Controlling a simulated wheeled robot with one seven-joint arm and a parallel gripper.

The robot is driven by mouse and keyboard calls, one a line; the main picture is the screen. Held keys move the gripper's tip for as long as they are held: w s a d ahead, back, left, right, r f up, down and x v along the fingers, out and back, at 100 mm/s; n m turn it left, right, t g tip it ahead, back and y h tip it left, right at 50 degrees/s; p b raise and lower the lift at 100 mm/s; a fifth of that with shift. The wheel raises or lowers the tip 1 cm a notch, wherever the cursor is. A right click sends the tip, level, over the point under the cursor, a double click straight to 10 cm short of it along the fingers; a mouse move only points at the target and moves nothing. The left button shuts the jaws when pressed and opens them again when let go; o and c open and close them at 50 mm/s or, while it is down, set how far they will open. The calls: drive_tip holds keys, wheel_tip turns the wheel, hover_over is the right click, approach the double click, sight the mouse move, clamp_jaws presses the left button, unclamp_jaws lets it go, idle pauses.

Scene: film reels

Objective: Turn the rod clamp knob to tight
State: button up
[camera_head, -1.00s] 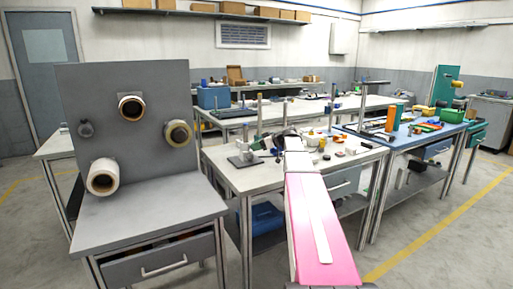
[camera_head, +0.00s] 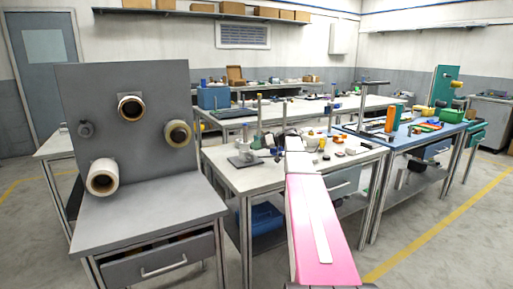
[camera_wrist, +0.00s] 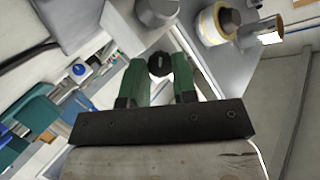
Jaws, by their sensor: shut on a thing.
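In the wrist view, a round black knob (camera_wrist: 159,64) with a light mark across its face sits between the tips of my gripper's two green fingers (camera_wrist: 157,72). My gripper is shut on this knob, with one finger on each side. In the head view, upright rods (camera_head: 259,112) on stands rise from the white-topped table behind the end of my arm. My arm hides most of my gripper there, and I cannot make out the knob or its clamp clearly.
A grey bench with an upright panel (camera_head: 80,110) carrying several reels stands at the left. A blue-topped table (camera_head: 375,138) with tools is at the right. Small items crowd the white-topped table (camera_head: 230,178). Open floor lies at the front right.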

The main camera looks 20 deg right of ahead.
drive_tip(key=o, duration=0.9)
drive_tip(key=shift+o, duration=0.2)
drive_tip(key=v, duration=1)
drive_tip(key=shift+d+r, duration=0.15)
drive_tip(key=shift+d, duration=0.2)
drive_tip(key=shift+s, duration=0.15)
drive_tip(key=shift+s, duration=0.15)
drive_tip(key=shift+c, duration=1.4)
drive_tip(key=w+a+f+n+t, duration=0.1)
drive_tip(key=a+n, duration=0.1)
drive_tip(key=a, duration=0.1)
drive_tip(key=w+a+f+n+t+h, duration=0.1)
drive_tip(key=a+n, duration=0.1)
drive_tip(key=a, duration=0.1)
drive_tip(key=w+a+f+n+t+h, duration=0.1)
drive_tip(key=a+n, duration=0.1)
drive_tip(key=a, duration=0.1)
drive_tip(key=shift+w+a+f+t, duration=0.2)
drive_tip(key=shift+a+f+t, duration=0.1)
drive_tip(key=shift+a+f, duration=0.1)
